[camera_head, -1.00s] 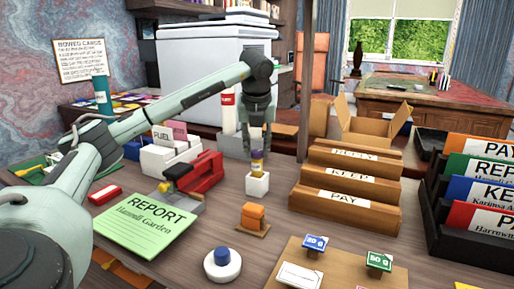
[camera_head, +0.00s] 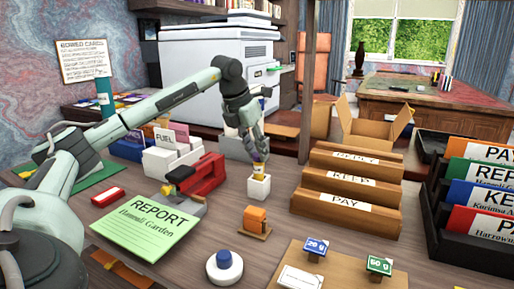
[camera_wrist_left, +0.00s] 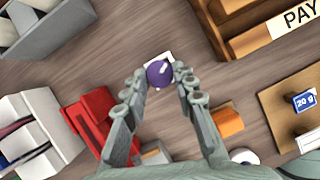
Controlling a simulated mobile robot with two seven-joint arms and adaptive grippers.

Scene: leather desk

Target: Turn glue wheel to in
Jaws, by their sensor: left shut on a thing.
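The glue stick (camera_head: 260,170) stands upright in a small white square holder (camera_head: 258,187) at the middle of the desk. In the left wrist view its round purple top (camera_wrist_left: 160,73) shows from above with a small light mark. My left gripper (camera_head: 262,159) reaches down over it and is shut on it, with a finger (camera_wrist_left: 160,76) on each side. The fingers hide part of the stick in the head view, and its wheel cannot be told apart. My right gripper is not in view.
A red and grey stapler-like device (camera_head: 200,178) and a white card box (camera_head: 170,155) stand to the left. An orange block (camera_head: 255,221) is in front. Wooden PAY and KEEP racks (camera_head: 345,205) stand close on the right.

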